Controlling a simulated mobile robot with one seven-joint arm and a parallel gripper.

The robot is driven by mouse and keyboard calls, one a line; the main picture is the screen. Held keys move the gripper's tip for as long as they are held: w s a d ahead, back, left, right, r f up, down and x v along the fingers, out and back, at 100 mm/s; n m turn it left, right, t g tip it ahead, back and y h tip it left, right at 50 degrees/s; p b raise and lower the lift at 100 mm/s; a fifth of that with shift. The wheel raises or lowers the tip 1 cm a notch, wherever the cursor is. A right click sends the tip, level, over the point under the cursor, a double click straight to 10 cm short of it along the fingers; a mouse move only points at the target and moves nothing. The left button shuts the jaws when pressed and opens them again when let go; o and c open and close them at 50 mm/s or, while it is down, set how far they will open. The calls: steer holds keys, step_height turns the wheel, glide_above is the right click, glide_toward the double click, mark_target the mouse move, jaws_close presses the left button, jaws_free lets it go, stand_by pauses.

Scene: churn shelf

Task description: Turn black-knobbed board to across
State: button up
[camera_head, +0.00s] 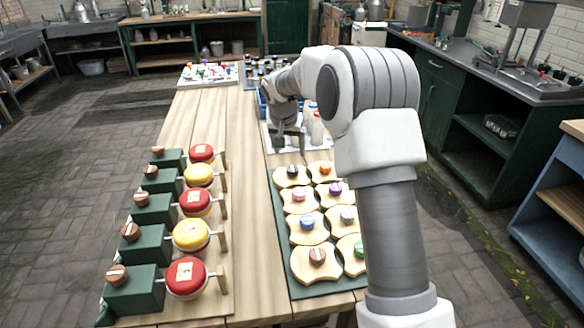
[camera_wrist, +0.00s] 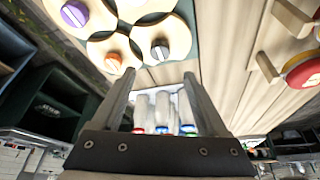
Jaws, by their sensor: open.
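The black-knobbed board (camera_head: 283,180) is a pale wooden board with scooped edges. It lies at the far left of the green base (camera_head: 281,232). Its dark knob (camera_head: 292,170) stands up from its middle. In the wrist view the board (camera_wrist: 179,31) and knob (camera_wrist: 160,48) lie beyond the fingertips. My gripper (camera_head: 289,143) is open and empty, above and just past the far edge of the base, apart from the board. Its two fingers also show in the wrist view (camera_wrist: 158,82). The way the knob points is too small to tell for sure.
The orange-knobbed board (camera_head: 325,169) is close beside on the right; the pink-knobbed board (camera_head: 299,195) is just nearer. Pale bottles (camera_head: 316,130) stand beyond my gripper. Red and yellow round pieces (camera_head: 193,235) line the left rack. Bare tabletop (camera_head: 250,190) lies between.

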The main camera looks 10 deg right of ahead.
mark_target(292, 169)
steer(key=x, duration=0.9)
steer(key=shift+w+f, duration=0.15)
steer(key=shift+f, duration=0.25)
jaws_close()
